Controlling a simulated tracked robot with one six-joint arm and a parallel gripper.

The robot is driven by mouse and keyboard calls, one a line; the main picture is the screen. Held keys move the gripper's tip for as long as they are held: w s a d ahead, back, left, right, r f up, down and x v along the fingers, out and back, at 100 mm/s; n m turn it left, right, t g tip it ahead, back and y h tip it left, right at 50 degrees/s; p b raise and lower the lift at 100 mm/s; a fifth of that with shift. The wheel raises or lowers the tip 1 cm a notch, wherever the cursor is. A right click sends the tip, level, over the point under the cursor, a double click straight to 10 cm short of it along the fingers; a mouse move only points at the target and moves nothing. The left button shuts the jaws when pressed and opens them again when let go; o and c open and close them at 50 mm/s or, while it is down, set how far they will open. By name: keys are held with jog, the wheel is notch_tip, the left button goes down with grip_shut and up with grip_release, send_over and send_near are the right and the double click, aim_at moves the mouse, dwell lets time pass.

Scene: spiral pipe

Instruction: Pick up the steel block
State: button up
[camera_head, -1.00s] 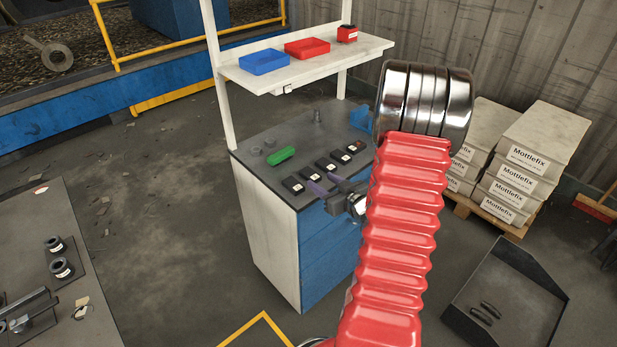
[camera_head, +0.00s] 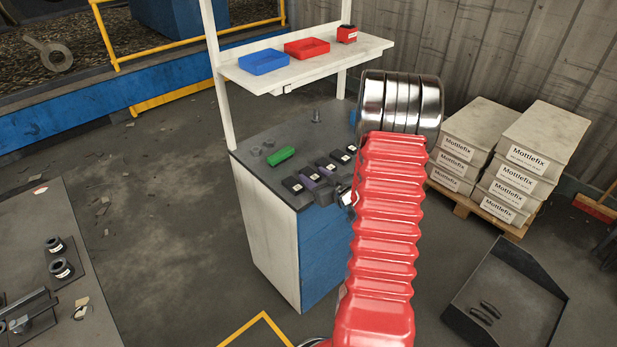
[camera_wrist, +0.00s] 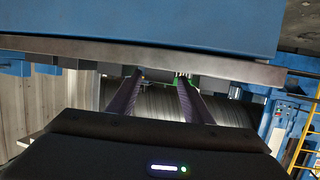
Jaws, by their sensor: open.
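A row of several dark blocks with white labels (camera_head: 341,157) lies on the dark top of the workbench in the head view. I cannot tell which is the steel block. My gripper (camera_head: 316,177) has purple fingers and is low over the front of the bench, close to the near blocks of the row. The fingers are open and also show in the wrist view (camera_wrist: 158,97). No block is clearly visible between them there, and I cannot tell whether they touch one.
A green block (camera_head: 281,156) lies left of the row, with small metal parts behind it. A shelf (camera_head: 310,62) with blue and red trays overhangs the bench. My red arm covers the bench's right side. Labelled boxes (camera_head: 519,165) stand at right.

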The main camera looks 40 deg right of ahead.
dwell(0.5)
grip_shut()
dwell(0.4)
